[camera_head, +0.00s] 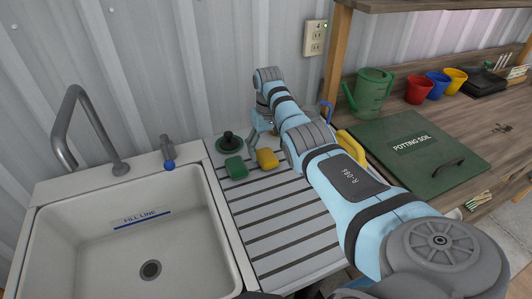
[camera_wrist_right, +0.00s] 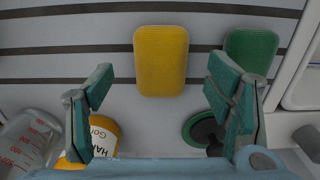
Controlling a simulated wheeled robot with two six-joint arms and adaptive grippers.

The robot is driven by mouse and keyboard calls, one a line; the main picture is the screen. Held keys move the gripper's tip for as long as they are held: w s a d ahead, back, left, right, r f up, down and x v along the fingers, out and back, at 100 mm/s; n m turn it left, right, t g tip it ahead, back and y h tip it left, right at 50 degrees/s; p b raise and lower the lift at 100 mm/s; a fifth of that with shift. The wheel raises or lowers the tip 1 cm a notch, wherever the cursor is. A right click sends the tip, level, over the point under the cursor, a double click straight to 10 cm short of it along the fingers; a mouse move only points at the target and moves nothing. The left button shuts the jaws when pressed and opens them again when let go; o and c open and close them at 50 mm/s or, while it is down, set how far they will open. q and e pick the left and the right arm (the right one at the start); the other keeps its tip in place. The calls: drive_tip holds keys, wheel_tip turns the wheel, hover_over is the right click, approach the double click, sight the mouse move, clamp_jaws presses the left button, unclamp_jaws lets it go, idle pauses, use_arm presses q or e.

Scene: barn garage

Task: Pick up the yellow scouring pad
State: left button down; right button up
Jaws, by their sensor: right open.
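The yellow scouring pad (camera_head: 267,159) lies flat on the ridged drainboard beside the sink, just right of a green pad (camera_head: 236,167). In the right wrist view the yellow pad (camera_wrist_right: 161,61) is whole and lies ahead of the fingers, centred between them. My right gripper (camera_head: 262,135) is at the back of the drainboard, by the pad's far side. Its two teal-padded fingers (camera_wrist_right: 163,95) are wide apart with nothing held. Part of the gripper is hidden by my own arm in the head view. My left gripper is not in view.
The green pad (camera_wrist_right: 251,52) and a dark-knobbed green item (camera_head: 229,142) sit close left of the yellow pad. A yellow bottle (camera_wrist_right: 104,135) and a clear measuring jug (camera_wrist_right: 30,137) stand near the gripper. The sink (camera_head: 130,235) is at left; the front drainboard is clear.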

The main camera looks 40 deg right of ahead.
sight(268, 156)
wheel_tip(268, 156, down, 3)
drive_tip(key=shift+a+f+b, duration=0.1)
drive_tip(key=shift+f+b, duration=0.05)
drive_tip(key=shift+b, duration=0.25)
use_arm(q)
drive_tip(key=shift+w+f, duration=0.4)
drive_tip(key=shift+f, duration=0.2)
use_arm(e)
drive_tip(key=shift+s, duration=0.1)
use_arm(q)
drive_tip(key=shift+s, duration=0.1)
use_arm(e)
drive_tip(key=shift+c, duration=0.5)
drive_tip(key=c, duration=0.9)
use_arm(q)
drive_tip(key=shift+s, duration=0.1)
